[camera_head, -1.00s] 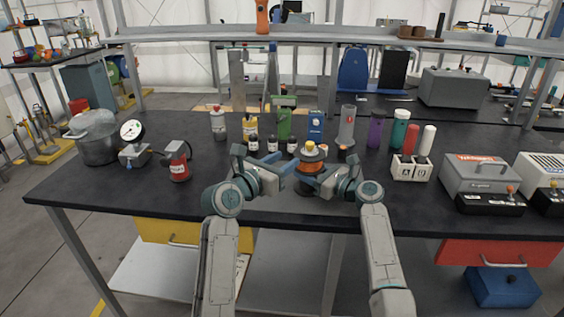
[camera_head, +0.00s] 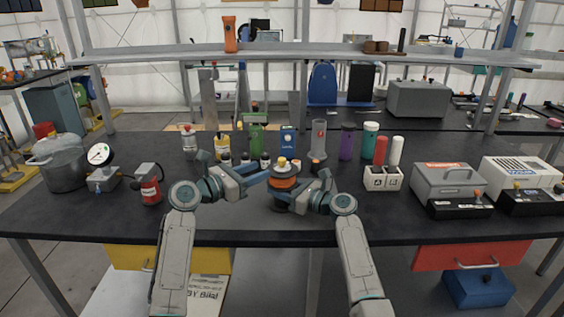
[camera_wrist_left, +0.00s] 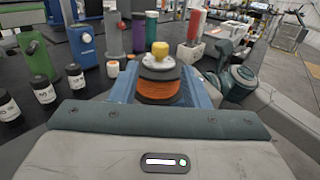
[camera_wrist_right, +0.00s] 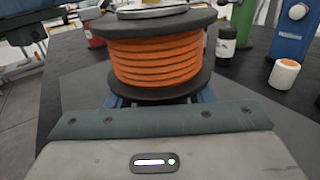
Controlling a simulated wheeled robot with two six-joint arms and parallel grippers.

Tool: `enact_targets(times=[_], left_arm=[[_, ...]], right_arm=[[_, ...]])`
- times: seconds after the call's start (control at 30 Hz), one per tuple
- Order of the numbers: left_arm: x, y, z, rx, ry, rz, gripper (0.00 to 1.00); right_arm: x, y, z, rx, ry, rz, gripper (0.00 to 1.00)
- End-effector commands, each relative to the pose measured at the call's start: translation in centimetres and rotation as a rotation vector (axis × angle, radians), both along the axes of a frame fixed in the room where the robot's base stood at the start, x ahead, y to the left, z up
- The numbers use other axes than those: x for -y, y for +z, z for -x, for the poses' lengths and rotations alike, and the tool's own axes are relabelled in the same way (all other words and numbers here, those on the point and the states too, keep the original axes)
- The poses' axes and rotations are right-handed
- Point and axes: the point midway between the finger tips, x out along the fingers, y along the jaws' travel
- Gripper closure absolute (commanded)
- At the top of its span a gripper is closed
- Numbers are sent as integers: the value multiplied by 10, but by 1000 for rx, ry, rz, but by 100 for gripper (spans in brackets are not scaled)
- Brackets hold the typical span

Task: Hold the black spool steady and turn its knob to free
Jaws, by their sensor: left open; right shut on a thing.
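The black spool (camera_head: 285,183), wound with orange line, stands upright near the table's front edge. A yellow knob (camera_wrist_left: 160,49) sits on a pale disc on its top. My right gripper (camera_head: 287,198) is shut on the spool from the right; its winding (camera_wrist_right: 158,58) fills the right wrist view. My left gripper (camera_head: 262,177) is open at the spool's left side. In the left wrist view, its blue fingers lie on either side of the spool, below the knob. I cannot tell whether they touch it. The spool's lower part is partly hidden by the grippers.
A red-and-white holder (camera_head: 383,177) is to the right. A pot (camera_head: 60,165) and a gauge (camera_head: 100,155) are to the left. The front table strip is clear.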

Motion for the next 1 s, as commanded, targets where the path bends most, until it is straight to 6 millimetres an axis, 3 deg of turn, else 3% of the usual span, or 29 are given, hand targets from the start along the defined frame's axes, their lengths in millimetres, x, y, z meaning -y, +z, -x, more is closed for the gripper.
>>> enact_targets(times=[0.2, 0.4, 0.87, 1.0], left_arm=[[37, 1, -28, -1, -2, 3, 58], [61, 1, -48, 0, 0, 1, 58], [73, 0, -57, 1, 1, -1, 58], [73, 0, -57, 1, 1, -1, 82]], right_arm=[[0, 0, 0, 0, 1, 0, 96], [0, 0, 0, -1, 0, 1, 96], [0, 0, 0, -1, 0, 1, 96], [0, 0, 0, -1, 0, 1, 96]])
